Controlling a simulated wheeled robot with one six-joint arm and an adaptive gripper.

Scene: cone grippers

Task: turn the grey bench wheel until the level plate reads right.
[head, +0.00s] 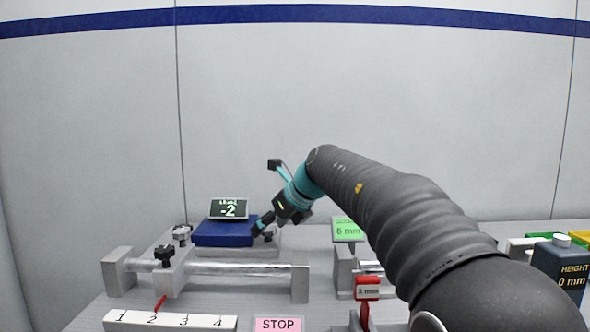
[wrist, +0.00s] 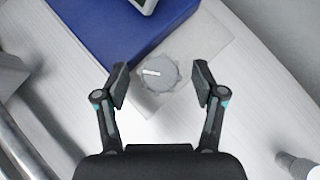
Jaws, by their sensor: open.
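The grey bench wheel (wrist: 157,74) has a scalloped rim and a white mark pointing left in the wrist view. It sits on a light grey plate beside a blue block. My gripper (wrist: 160,85) is open, with one finger on each side of the wheel and a gap to it on both sides; I cannot tell its height above it. In the head view my gripper (head: 258,230) is at the right end of the blue block and hides the wheel.
A rail with a slider (head: 170,278) and black knob stands in front, with a numbered scale (head: 170,321) and a pink STOP label (head: 278,325). A green 6 mm plate (head: 348,229) and a red 3 mm tag (head: 367,289) are to the right. A dark HEIGHT box (head: 560,268) stands far right.

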